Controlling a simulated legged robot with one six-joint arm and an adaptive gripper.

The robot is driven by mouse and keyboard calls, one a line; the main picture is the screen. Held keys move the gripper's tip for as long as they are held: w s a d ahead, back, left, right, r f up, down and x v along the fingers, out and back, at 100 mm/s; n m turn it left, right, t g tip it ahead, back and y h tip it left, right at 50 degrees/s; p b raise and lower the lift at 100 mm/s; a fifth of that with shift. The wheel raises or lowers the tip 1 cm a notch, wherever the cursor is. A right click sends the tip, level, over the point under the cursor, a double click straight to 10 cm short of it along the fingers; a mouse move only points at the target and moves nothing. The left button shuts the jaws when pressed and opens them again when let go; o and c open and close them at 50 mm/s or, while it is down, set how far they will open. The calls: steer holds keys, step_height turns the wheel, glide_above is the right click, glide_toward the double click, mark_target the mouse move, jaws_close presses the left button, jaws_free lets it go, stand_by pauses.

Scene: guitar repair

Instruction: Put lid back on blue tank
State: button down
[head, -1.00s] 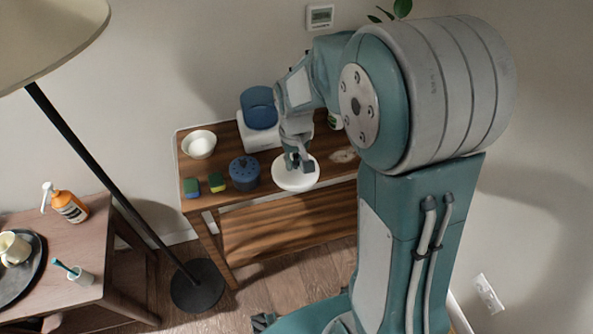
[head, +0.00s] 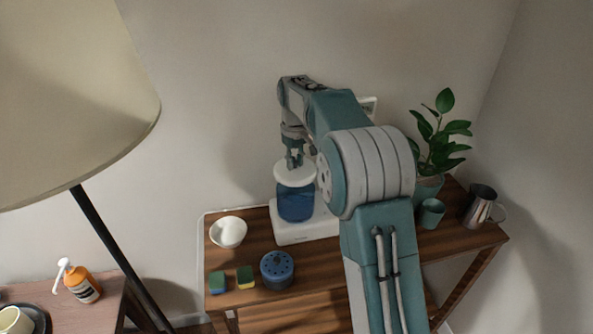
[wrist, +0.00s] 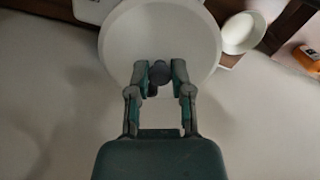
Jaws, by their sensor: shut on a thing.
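The blue tank (head: 296,206) stands on a white base (head: 290,235) on the wooden table. My gripper (head: 294,162) is shut on the round white lid (head: 295,175). The lid appears level above the tank's opening in the head view; whether it touches the rim cannot be told. In the wrist view my gripper (wrist: 159,78) grips the knob at the middle of the lid (wrist: 190,35), and the lid hides the tank.
A white bowl (head: 228,232), two sponges (head: 245,277) and a dark blue round container (head: 277,268) are left and in front of the base. A potted plant (head: 437,150), a teal cup (head: 431,212) and a metal pitcher (head: 480,204) are at the right. A lamp shade (head: 70,100) looms at left.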

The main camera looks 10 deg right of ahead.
steer(key=shift+f, duration=3.2)
steer(key=shift+s, duration=0.1)
steer(key=shift+c, duration=2.2)
jaws_free()
steer(key=o, duration=0.4)
steer(key=shift+o, duration=0.2)
steer(key=shift+r, duration=3.45)
